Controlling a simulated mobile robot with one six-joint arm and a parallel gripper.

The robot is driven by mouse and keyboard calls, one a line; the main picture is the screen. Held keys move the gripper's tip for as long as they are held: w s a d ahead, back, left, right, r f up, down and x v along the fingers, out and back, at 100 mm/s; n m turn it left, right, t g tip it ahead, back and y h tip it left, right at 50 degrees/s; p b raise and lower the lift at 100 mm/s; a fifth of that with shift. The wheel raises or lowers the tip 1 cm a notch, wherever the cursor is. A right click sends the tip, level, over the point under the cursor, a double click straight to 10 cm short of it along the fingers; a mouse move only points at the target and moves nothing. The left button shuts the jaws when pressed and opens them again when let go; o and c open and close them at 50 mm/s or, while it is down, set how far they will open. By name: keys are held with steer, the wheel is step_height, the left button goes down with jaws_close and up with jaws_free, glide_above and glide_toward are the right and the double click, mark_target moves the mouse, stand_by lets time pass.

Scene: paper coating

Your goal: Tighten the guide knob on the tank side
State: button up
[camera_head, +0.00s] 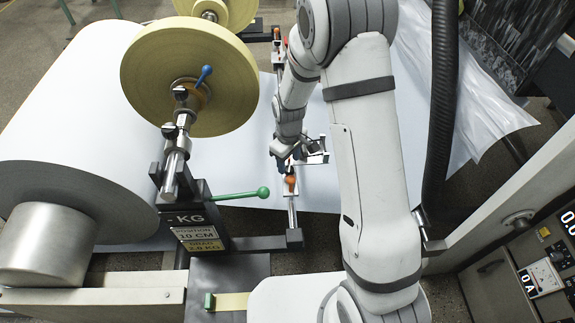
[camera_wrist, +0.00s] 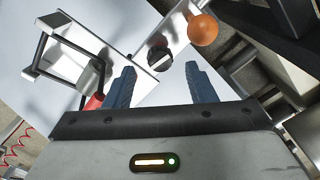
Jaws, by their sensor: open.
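A small dark knob (camera_wrist: 160,56) with a pale bar across its face sits on a metal guide plate (camera_wrist: 137,62) in the wrist view. An orange ball knob (camera_wrist: 203,29) stands just beyond it to the upper right; the orange ball also shows in the head view (camera_head: 291,180). I cannot tell for sure which one is the guide knob. My gripper (camera_wrist: 160,78) is open, with two blue fingers spread and nothing between them. The dark knob appears ahead of the gap, apart from the fingers. In the head view my gripper (camera_head: 284,158) hangs over the rail (camera_head: 291,212), hiding part of the guide.
A black-framed bracket (camera_wrist: 62,60) and a red part (camera_wrist: 94,102) lie close to the left finger. White paper (camera_head: 225,165) spreads below. A yellow roll (camera_head: 150,75) and a green-knobbed lever (camera_head: 240,195) stand left. A control panel (camera_head: 535,270) stands right.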

mark_target(289, 172)
steer(key=shift+f, duration=1.3)
steer(key=shift+c, duration=0.5)
